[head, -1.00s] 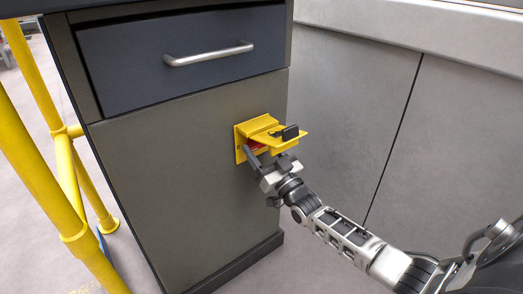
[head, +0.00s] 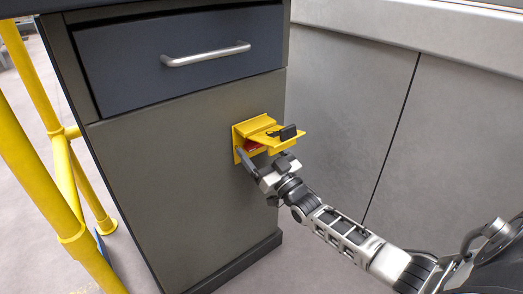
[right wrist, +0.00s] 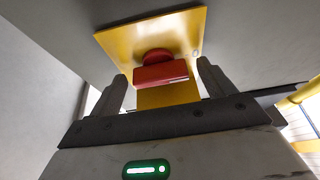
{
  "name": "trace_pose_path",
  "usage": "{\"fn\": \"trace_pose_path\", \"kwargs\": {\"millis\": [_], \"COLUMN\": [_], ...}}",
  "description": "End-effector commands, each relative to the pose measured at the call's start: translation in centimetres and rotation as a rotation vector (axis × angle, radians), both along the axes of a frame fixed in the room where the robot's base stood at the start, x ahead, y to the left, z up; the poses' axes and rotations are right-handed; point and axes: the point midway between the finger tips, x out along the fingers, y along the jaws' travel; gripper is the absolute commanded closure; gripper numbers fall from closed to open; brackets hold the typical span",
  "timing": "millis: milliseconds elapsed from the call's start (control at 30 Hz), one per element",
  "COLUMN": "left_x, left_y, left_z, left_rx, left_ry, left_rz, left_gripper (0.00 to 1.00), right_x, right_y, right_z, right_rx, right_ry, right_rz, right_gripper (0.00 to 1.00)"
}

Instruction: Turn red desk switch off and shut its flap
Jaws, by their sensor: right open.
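The red switch (head: 254,146) sits on a yellow mount (head: 239,140) on the front of the grey desk cabinet. My right gripper (head: 260,158) is open just below the flap, at the switch. In the right wrist view the red switch (right wrist: 160,74) shows as a wide bar between the two spread fingers, with a gap on each side. The flap partly hides the switch and one finger in the head view. My left gripper is not in view.
The cabinet has a dark drawer (head: 180,63) with a metal handle (head: 207,54) above the switch. Yellow railings (head: 42,160) stand at the left. A grey panel wall (head: 450,140) closes the right side.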

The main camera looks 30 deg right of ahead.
Motion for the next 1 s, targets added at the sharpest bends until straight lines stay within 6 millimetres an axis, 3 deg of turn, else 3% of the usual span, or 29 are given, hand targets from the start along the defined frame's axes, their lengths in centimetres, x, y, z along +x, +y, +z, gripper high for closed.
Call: {"fn": "trace_pose_path", "kwargs": {"millis": [167, 267, 700, 1000], "left_x": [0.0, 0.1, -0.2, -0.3], "left_y": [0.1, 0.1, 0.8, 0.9], "left_z": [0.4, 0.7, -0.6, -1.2], "left_rx": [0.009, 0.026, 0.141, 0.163], "left_ry": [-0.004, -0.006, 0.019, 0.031], "left_rz": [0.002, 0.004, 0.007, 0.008], "left_gripper": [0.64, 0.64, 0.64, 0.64], "right_x": [-1.0, -2.6, -12.0, -14.6], "right_y": [-0.1, -0.2, -1.0, -1.3], "right_z": [-0.3, -1.0, -4.9, -6.0], "right_rx": [0.001, 0.001, 0.001, -0.001], "right_ry": [0.001, 0.005, 0.005, 0.000], "right_rz": [0.000, 0.000, 0.000, -0.001], "right_gripper": [0.18, 0.18, 0.18, 0.18]}}
